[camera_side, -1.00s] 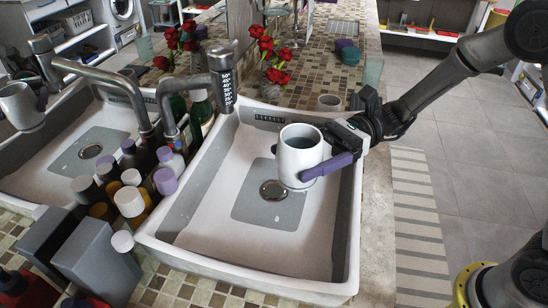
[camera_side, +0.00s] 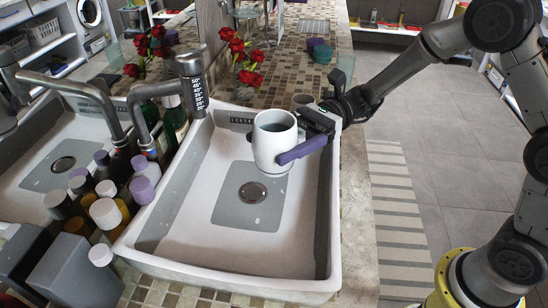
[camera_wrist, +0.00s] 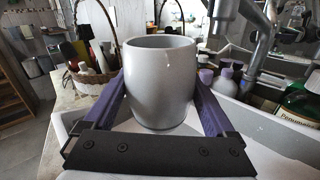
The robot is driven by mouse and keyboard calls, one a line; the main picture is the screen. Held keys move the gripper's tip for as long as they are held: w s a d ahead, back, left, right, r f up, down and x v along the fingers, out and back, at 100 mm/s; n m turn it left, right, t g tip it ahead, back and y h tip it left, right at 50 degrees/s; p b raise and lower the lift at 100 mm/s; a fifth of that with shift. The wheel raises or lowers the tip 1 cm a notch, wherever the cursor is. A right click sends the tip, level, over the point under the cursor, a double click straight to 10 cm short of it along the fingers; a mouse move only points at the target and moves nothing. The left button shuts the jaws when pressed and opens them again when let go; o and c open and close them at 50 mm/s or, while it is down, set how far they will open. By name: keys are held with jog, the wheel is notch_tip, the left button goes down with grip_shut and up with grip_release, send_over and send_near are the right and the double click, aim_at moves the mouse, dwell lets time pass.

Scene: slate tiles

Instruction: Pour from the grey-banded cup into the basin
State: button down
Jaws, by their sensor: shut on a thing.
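The pale grey-white cup (camera_side: 272,146) is held upright over the far right part of the basin, above its floor. It has a darker grey band low down. The cup's side also fills the middle of the wrist view (camera_wrist: 160,85). What is inside it cannot be made out. My gripper (camera_side: 285,150) reaches in from the right, its purple fingers on either side of the cup, shut on it; both fingers show in the wrist view (camera_wrist: 162,95). The white basin (camera_side: 185,245) has a grey floor patch with a round drain. The basin floor looks empty.
A grey tap (camera_side: 190,75) stands at the basin's left rim. Several capped bottles (camera_side: 110,212) crowd the left side. The basin's front half is clear.

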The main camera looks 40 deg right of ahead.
jog(key=w+d+f+n+t+h, duration=0.25)
jog(key=w+d+n+h, duration=0.2)
jog(key=w+n, duration=0.55)
jog(key=s+n+t, duration=0.1)
jog(key=s+a+r+n+t+h, duration=0.1)
jog(key=n+t, duration=0.1)
jog(key=s+r+n+t, duration=0.1)
jog(key=shift+s+a+n, duration=0.15)
jog(key=shift+s+n, duration=0.15)
jog(key=shift+n, duration=0.1)
dwell(2.2)
